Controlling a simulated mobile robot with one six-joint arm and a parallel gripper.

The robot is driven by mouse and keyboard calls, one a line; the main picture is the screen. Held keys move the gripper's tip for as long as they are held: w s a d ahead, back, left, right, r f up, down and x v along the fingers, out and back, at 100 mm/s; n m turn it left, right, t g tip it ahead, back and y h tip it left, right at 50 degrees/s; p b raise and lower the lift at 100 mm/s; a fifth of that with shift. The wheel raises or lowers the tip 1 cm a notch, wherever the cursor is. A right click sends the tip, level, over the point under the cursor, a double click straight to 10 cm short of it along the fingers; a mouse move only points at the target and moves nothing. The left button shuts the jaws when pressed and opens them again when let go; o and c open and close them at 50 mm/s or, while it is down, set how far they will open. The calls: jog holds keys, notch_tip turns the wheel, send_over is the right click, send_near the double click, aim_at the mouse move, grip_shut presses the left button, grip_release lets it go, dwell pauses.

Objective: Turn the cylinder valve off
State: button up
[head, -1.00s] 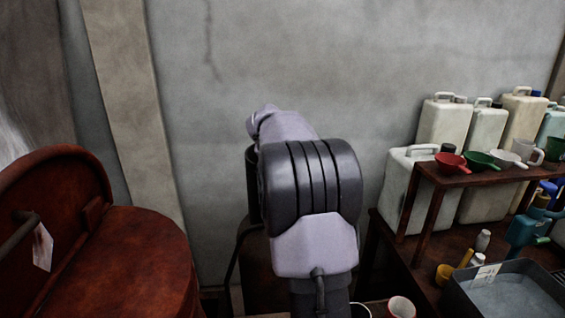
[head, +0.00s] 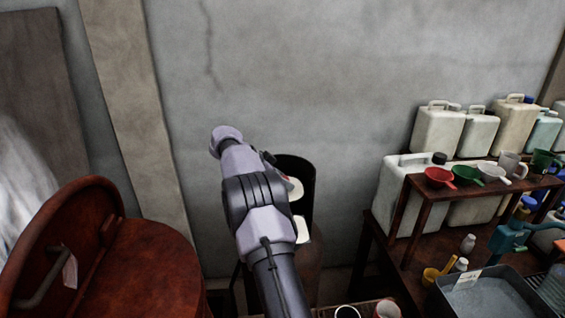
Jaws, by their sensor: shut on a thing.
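The cylinder (head: 312,268) is a brownish upright body against the grey wall, behind my arm. A dark curved guard (head: 296,165) stands around its top. Inside the guard are pale round faces that look like gauges (head: 296,189) and a small patch of red. I cannot make out the valve clearly; my arm covers the left part of the cylinder's top. My arm rises from the bottom middle and leans left. My gripper is hidden behind its links, so I cannot see its fingers or what is between them.
A red-brown vat (head: 150,265) with its lid raised stands at left. At right, a dark table holds a small shelf (head: 425,190) with coloured funnels, several jerrycans (head: 437,130) and a grey tray (head: 490,297). Cups (head: 388,309) stand at the bottom edge.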

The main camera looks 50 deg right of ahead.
jog(key=shift+r+m+g+y+p, duration=0.25)
jog(key=shift+m+g+p, duration=0.45)
jog(key=shift+p, duration=1.6)
jog(key=shift+f, duration=0.15)
jog(key=shift+f+m+p, duration=0.15)
jog(key=shift+m+p, duration=0.15)
jog(key=shift+p, duration=0.05)
jog(key=o, duration=1.3)
jog(key=shift+o, duration=0.2)
jog(key=shift+a, duration=0.1)
jog(key=p+v, duration=0.6)
jog(key=v, duration=0.6)
